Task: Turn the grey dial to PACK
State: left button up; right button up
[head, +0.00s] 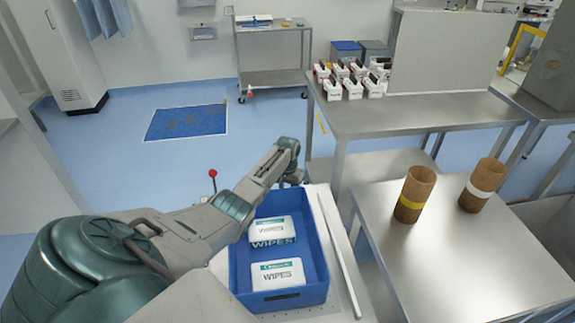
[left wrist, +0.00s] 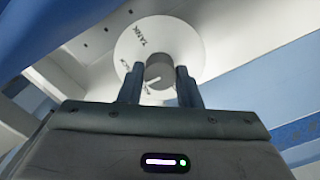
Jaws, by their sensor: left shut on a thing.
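The grey dial (left wrist: 160,68) is a short round knob on a white disc (left wrist: 182,38) in the left wrist view. The disc carries lettering; one word reads TANK at its upper left, and smaller marks lower left are partly hidden and hard to read. A pale pointer line on the knob points toward the lower left. My left gripper (left wrist: 158,74) has a finger on each side of the knob and is shut on it. In the head view the left gripper (head: 293,178) is at the far end of my arm, and the dial is hidden. My right gripper is in neither view.
A blue tray (head: 236,275) with two WIPES packs (head: 272,231) sits beside my left arm. A red-knobbed lever (head: 212,174) stands behind the arm. Two cardboard cores (head: 414,190) stand on a steel table (head: 450,260) at right. Several white-and-red items (head: 352,88) are on the bench behind.

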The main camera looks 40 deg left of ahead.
pick_arm(q)
jog(key=m, duration=0.5)
jog(key=shift+r, duration=0.1)
jog(key=shift+m, duration=0.3)
dwell(0.4)
jog(key=o, duration=1)
jog(key=shift+c, duration=0.2)
notch_tip(320, 180, up, 11)
jog(key=b, duration=0.1)
